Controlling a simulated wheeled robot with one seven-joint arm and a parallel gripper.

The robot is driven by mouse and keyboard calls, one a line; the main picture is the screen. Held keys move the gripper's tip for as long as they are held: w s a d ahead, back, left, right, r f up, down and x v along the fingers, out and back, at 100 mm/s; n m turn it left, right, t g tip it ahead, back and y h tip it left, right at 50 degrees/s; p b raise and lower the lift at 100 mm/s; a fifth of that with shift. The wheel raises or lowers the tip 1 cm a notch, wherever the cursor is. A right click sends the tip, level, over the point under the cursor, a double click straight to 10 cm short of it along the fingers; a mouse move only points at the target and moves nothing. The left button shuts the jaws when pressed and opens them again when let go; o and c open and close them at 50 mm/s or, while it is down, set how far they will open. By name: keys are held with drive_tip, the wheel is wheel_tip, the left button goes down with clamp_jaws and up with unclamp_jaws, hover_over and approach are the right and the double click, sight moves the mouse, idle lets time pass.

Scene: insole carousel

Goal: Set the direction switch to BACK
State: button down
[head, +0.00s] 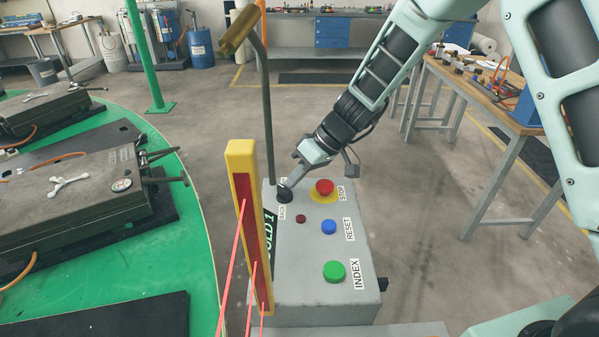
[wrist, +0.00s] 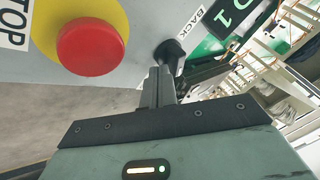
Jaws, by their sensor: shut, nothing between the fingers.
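The direction switch (head: 284,196) is a small black knob on the sloped top of the grey control box, beside a BACK label (head: 282,213). In the wrist view the black knob (wrist: 170,52) sits just beyond my fingertips, with the BACK label (wrist: 187,23) above it. My gripper (head: 289,185) reaches down to the knob from the upper right. Its two fingers (wrist: 160,75) are together with nothing between them. The tips overlap the knob's edge in the wrist view; I cannot tell whether they touch it. The knob's pointing direction is unclear.
The red STOP button (head: 324,187) on its yellow collar is close to my gripper, and also large in the wrist view (wrist: 92,47). Blue RESET (head: 329,227) and green INDEX (head: 334,271) buttons sit nearer. A yellow light-curtain post (head: 241,160) stands left, before the green carousel (head: 200,240).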

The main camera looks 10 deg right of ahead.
drive_tip(key=shift+w+a+n+g+b, duration=0.15)
drive_tip(key=shift+w+n+g+b, duration=0.15)
drive_tip(key=shift+n+g+b, duration=0.65)
idle(0.3)
